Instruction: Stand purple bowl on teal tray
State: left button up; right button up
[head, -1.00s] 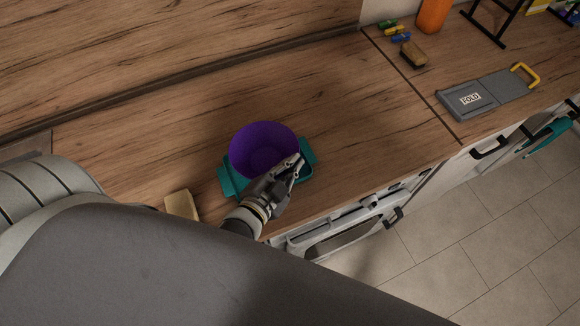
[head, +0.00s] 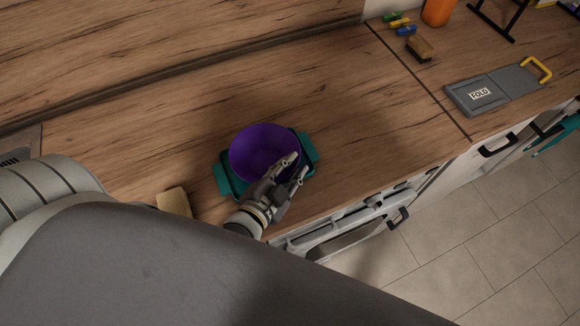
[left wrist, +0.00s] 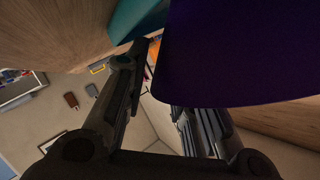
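The purple bowl (head: 262,150) sits upright on the teal tray (head: 223,182), whose handles show at both ends. My left gripper (head: 297,168) is at the bowl's near right side, its two fingers spread apart. In the left wrist view the bowl (left wrist: 240,50) fills the upper right and covers the tip of one finger. The other finger is clear of it, with a gap between the fingers (left wrist: 153,95). Part of the tray (left wrist: 135,18) shows at the top there. The bowl hides most of the tray's middle. My right gripper is out of view.
A tan block (head: 174,202) lies left of the tray near my arm. A grey folding board (head: 482,95) with a yellow handle, a brush (head: 420,47) and an orange container (head: 437,12) are at the right. The counter between is clear.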

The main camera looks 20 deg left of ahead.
pick_arm(q)
jog(key=shift+r, duration=0.2)
jog(key=shift+s+f, duration=0.1)
jog(key=shift+s, duration=0.2)
jog(key=b+v, duration=0.2)
jog(key=v, duration=0.6)
jog(key=shift+s+a, duration=0.1)
jog(key=p+v, duration=0.1)
jog(key=v, duration=0.2)
jog(key=shift+s+r+p, duration=0.1)
jog(key=shift+r+p, duration=0.1)
jog(key=shift+p, duration=0.15)
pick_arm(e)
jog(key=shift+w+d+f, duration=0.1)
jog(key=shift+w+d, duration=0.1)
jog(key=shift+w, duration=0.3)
